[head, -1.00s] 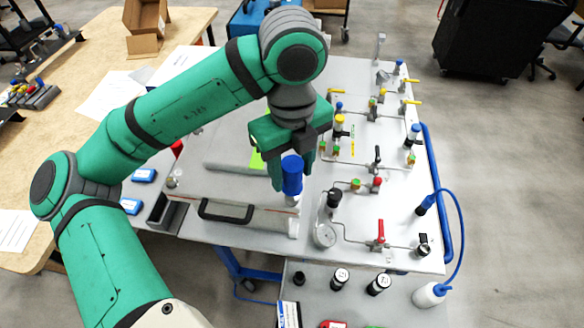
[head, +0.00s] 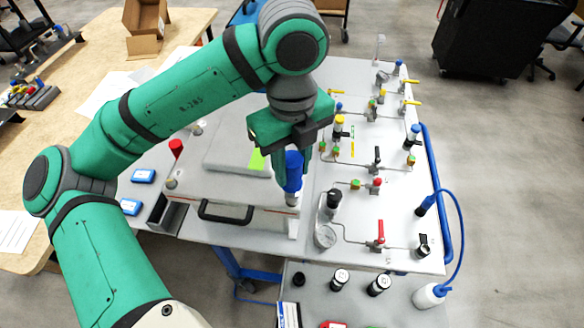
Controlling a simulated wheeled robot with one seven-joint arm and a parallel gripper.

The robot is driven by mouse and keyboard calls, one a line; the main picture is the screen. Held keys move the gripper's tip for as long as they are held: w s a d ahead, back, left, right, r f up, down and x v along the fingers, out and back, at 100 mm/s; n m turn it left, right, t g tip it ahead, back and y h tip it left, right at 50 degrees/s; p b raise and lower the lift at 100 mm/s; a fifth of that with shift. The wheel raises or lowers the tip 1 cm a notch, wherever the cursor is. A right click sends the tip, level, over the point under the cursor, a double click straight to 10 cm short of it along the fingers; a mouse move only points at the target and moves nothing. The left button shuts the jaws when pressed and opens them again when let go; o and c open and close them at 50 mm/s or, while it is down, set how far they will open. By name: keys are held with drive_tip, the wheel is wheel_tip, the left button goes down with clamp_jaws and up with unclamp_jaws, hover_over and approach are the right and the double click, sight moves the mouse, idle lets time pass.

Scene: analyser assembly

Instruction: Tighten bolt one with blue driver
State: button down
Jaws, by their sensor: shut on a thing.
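My gripper (head: 290,165) points down and is shut on the blue driver (head: 293,172). The driver is upright, with a grey lower end (head: 292,199) near the front right corner of the grey analyser case (head: 232,186). The bolt under the driver is hidden, so I cannot tell whether the tip touches it. A light grey plate or lid (head: 225,153) with a yellow-green tag (head: 257,160) lies on the case.
A black handle (head: 226,217) is on the case's front. To the right is a white panel with valves and tubing, including a red valve (head: 379,232) and a gauge (head: 325,236). A red-capped item (head: 176,148) stands at the case's left. A lower shelf (head: 350,305) holds bottles.

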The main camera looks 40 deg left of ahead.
sight(291, 159)
drive_tip(key=shift+r, duration=2.25)
drive_tip(key=shift+s, duration=0.1)
